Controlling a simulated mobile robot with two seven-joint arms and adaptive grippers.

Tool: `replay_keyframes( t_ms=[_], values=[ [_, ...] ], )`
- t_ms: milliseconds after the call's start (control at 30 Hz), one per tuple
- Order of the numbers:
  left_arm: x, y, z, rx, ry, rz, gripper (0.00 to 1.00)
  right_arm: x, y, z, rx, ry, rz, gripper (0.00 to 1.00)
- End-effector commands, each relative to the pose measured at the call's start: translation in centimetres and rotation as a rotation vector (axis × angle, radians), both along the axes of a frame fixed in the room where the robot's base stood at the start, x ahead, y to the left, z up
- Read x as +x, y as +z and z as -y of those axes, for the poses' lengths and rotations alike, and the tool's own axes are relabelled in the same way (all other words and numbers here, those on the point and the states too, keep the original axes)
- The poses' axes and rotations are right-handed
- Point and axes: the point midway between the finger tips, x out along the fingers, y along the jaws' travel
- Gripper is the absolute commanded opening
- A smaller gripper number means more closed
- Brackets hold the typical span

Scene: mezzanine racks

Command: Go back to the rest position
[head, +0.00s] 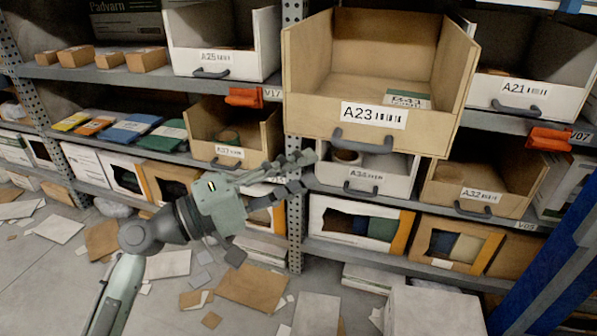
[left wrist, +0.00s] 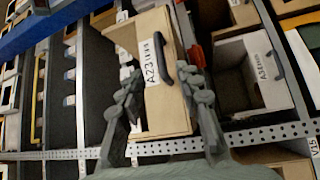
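My left gripper (head: 308,172) is open and empty. It is in front of the rack, below and left of the pulled-out cardboard drawer A23 (head: 312,112). In the left wrist view its two fingers (left wrist: 160,78) stand wide apart, with the drawer A23 (left wrist: 172,118) showing between and beyond them. The drawer's grey handle (head: 366,141) is apart from the fingers in the head view. A green and white box (head: 408,98) lies inside the drawer. My right gripper is not in view.
Drawers A25 (head: 222,63), A21 (head: 507,89), A34 (head: 356,184) and A32 (head: 478,195) stand around on the shelves. A perforated rack post (head: 295,236) is close by my left gripper. Cardboard scraps (head: 252,286) litter the floor. A blue post (head: 555,240) is at the right.

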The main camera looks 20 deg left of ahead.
Motion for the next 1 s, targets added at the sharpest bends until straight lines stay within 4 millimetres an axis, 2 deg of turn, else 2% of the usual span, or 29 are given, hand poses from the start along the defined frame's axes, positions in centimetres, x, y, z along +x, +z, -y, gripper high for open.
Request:
replay_keyframes(
  t_ms=[333, 367, 467, 567, 600, 667, 700, 733, 800, 900, 1000],
  values=[
    [-0.1, -0.3, -0.1, 0.007, 0.001, -0.003, 0.34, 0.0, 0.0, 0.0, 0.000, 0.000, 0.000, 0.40],
    [0.0, -0.6, 0.0, 0.019, 0.003, -0.006, 0.34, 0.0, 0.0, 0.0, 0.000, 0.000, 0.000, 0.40],
    [0.3, -3.6, 0.1, 0.113, 0.023, -0.033, 0.34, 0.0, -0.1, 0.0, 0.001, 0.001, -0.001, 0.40],
    [0.3, -9.3, -0.1, 0.304, 0.046, -0.086, 0.34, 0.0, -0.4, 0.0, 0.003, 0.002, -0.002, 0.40],
    [0.1, -12.2, -0.3, 0.402, 0.052, -0.113, 0.34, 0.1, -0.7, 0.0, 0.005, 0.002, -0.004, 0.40],
    [-0.6, -16.7, -0.9, 0.559, 0.050, -0.155, 0.34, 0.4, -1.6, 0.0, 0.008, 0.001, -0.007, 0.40],
    [-1.4, -19.7, -1.4, 0.667, 0.041, -0.186, 0.34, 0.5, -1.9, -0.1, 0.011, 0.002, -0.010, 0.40],
    [-2.1, -21.9, -2.0, 0.746, 0.032, -0.208, 0.34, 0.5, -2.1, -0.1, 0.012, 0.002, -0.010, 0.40],
    [-4.0, -26.7, -3.4, 0.934, 0.000, -0.262, 0.34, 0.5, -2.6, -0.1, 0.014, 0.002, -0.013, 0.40],
    [-7.6, -32.7, -6.0, 1.198, -0.073, -0.338, 0.34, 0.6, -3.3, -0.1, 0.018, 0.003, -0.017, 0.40],
    [-11.3, -36.9, -8.8, 1.428, -0.160, -0.403, 0.34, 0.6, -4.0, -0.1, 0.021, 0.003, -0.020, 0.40]
  ],
)
